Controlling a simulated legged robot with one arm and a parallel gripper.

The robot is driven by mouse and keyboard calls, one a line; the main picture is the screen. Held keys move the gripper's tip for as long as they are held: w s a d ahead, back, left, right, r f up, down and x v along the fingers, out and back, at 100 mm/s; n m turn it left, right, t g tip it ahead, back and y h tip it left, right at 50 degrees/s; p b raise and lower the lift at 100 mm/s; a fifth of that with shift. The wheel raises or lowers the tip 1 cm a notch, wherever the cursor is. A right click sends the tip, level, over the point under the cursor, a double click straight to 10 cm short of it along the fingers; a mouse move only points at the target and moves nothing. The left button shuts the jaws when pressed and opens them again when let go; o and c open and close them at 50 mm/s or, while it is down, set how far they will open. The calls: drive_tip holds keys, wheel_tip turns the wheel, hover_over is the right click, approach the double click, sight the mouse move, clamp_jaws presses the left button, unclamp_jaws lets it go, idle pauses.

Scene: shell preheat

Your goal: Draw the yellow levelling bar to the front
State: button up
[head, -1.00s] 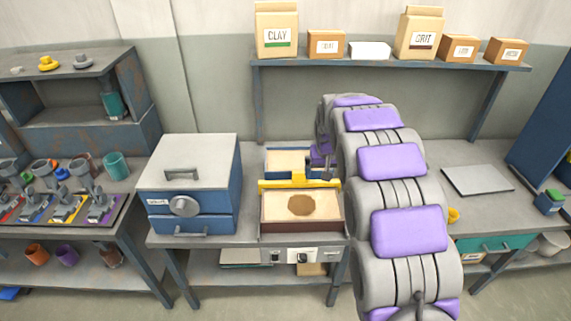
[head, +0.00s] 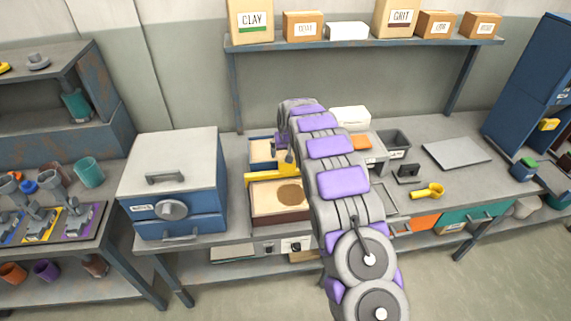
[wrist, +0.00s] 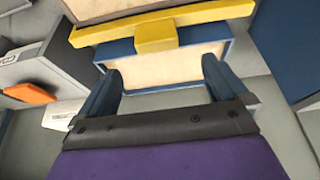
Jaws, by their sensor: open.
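In the head view my arm hides the bar's right end and most of the gripper.
A blue furnace box (head: 174,180) stands left of the tray. A yellow scoop (head: 428,191), a black bin (head: 395,143) and a grey plate (head: 457,152) lie to the right. A shelf (head: 365,43) with boxes hangs above the bench.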

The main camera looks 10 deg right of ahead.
sight(287, 168)
drive_tip(key=x, duration=0.3)
drive_tip(key=b+x, duration=0.1)
drive_tip(key=x, duration=0.4)
drive_tip(key=shift+w+d+f, duration=0.15)
drive_tip(key=shift+d+f, duration=0.1)
drive_tip(key=shift+f, duration=0.15)
drive_tip(key=shift+x, duration=1)
drive_tip(key=shift+r, duration=0.1)
drive_tip(key=shift+c, duration=0.4)
drive_tip(key=c, duration=1.3)
